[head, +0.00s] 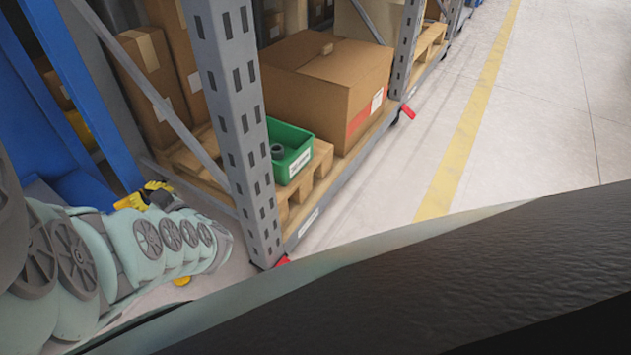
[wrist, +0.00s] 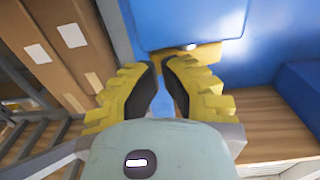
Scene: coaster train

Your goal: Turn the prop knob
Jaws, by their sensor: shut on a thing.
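My gripper (wrist: 162,70) has yellow ribbed fingers with dark inner pads. In the wrist view its fingertips are close together in front of a blue structure (wrist: 190,22). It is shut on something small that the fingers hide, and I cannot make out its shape. No prop knob can be clearly told apart in either view. A yellow part (wrist: 207,56) with a small bright spot lies just beyond the right finger. In the head view my gripper (head: 158,190) is low at the left, near the blue frame (head: 92,90), partly behind my arm.
A grey rack upright (head: 240,120) stands right of my arm. Behind it are a green bin (head: 298,160) on a pallet and a large cardboard box (head: 310,85). Cartons (wrist: 60,40) are at the wrist view's left. Open floor (head: 560,100) lies to the right.

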